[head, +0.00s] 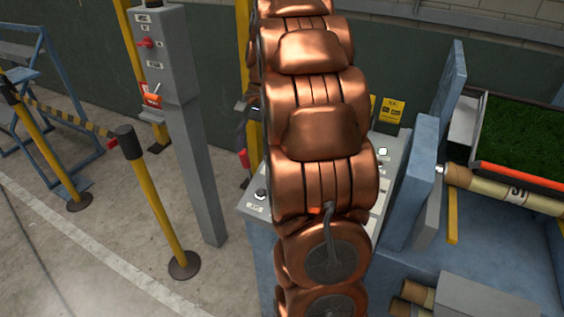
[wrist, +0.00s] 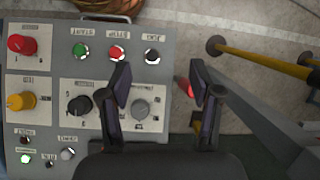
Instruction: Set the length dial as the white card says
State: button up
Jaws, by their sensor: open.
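The control panel (wrist: 62,72) fills the left of the wrist view, its labels upside down. It bears a red knob (wrist: 22,44), a yellow knob (wrist: 20,101), a black knob (wrist: 78,105) and a grey knob (wrist: 141,108). I cannot read which one is the length dial. My gripper (wrist: 160,84) is open and empty over the panel's right edge. In the head view my arm hides most of the panel (head: 252,208). I cannot make out the white card.
Green (wrist: 80,50), red (wrist: 116,53) and black (wrist: 152,56) buttons line the panel's top in the wrist view. A grey post (head: 195,150) and yellow barrier posts (head: 156,200) stand left in the head view.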

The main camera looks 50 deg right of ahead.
jog(key=d+f+m, duration=0.1)
jog(key=d, duration=0.3)
jog(key=d+f+m+b, duration=0.1)
jog(key=d, duration=0.4)
jog(key=d+f+m+t, duration=0.1)
jog(key=d+f+m, duration=0.1)
jog(key=d, duration=0.2)
jog(key=shift+w+d+y, duration=0.25)
jog(key=shift+d+y, duration=0.1)
jog(key=shift+y, duration=0.05)
jog(key=shift+p+x, duration=1.05)
jog(key=shift+x, duration=2.7)
jog(key=shift+w, duration=0.15)
jog(key=shift+c, duration=0.3)
jog(key=c, duration=1.1)
